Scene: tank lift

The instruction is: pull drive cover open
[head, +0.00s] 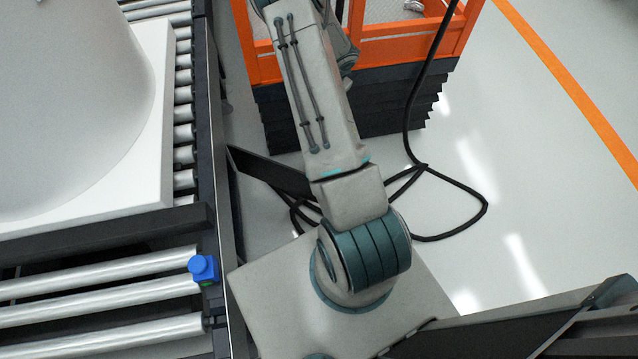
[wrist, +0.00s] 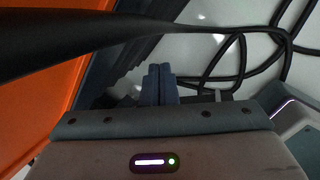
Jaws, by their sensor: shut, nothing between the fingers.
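My gripper (wrist: 160,84) shows in the wrist view with its two dark fingers together and nothing between them. In the head view the gripper cannot be made out; my arm reaches up toward the orange lift. A dark flat panel (head: 268,172) juts out from the side of the conveyor frame, left of my arm; I cannot tell whether it is the drive cover. No other part in either view can be clearly identified as the drive cover.
A roller conveyor (head: 100,290) runs along the left, carrying a large pale tank (head: 70,90). A blue knob (head: 204,268) sits at its edge. An orange lift (head: 262,68) stands at the top. Black cable (head: 485,205) loops over the floor.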

